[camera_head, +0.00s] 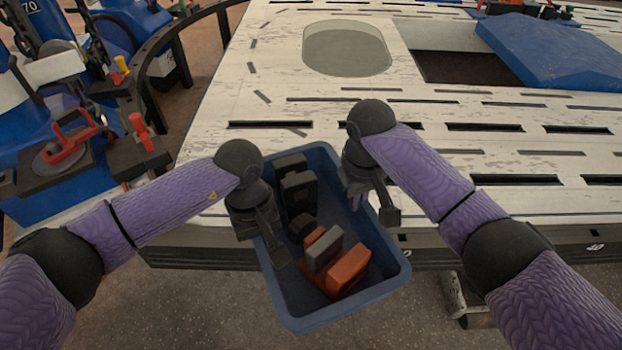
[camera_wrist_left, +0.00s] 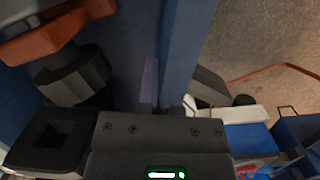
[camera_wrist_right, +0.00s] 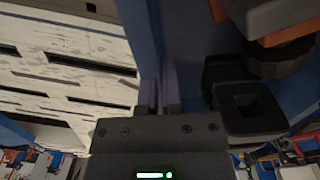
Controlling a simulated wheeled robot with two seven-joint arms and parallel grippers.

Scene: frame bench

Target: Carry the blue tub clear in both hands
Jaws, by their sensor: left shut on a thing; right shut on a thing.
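The blue tub (camera_head: 312,322) is at the front edge of the bench, its far end over the bench top and its near end over the floor. It holds black parts (camera_head: 298,190), orange blocks (camera_head: 348,270) and a grey block (camera_head: 324,250). My left gripper (camera_head: 272,245) is shut on its left wall, which also shows in the left wrist view (camera_wrist_left: 184,40). My right gripper (camera_head: 358,195) is shut on its right wall, which also shows in the right wrist view (camera_wrist_right: 142,30). I cannot tell how far the tub's bottom is above the bench.
The pale slotted bench top (camera_head: 270,95) has an oval recess (camera_head: 346,48) and a dark rectangular opening (camera_head: 460,67). A blue slab (camera_head: 560,50) lies at the back right. Blue equipment with red-handled clamps (camera_head: 75,140) stands at the left. Open floor (camera_head: 210,300) lies in front.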

